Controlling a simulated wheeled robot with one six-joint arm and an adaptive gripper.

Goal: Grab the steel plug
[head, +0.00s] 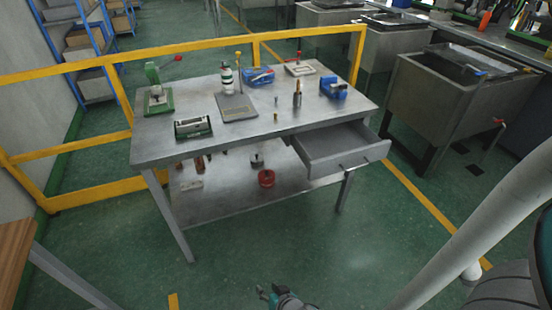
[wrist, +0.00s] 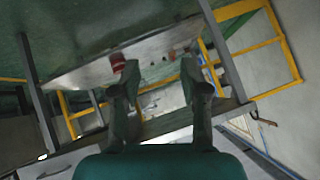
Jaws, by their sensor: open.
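A steel table (head: 240,140) stands in front of me. On its top, right of centre, are a few small upright pieces: a tiny one near the front edge (head: 275,116), a small brass-coloured one (head: 276,101) and a taller cylinder (head: 297,98). I cannot tell for sure which is the steel plug. My gripper (head: 268,294) is low at the bottom edge of the head view, well short of the table and far from these pieces. In the wrist view my gripper (wrist: 157,78) is open, with nothing between its fingers.
An open drawer (head: 343,150) juts from the table's front right. The tabletop holds a green press (head: 157,98), a green-grey device (head: 193,127), a bottle (head: 227,78) and blue tools (head: 333,88). A red cup (head: 266,178) stands below. Yellow rails (head: 70,203) run behind.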

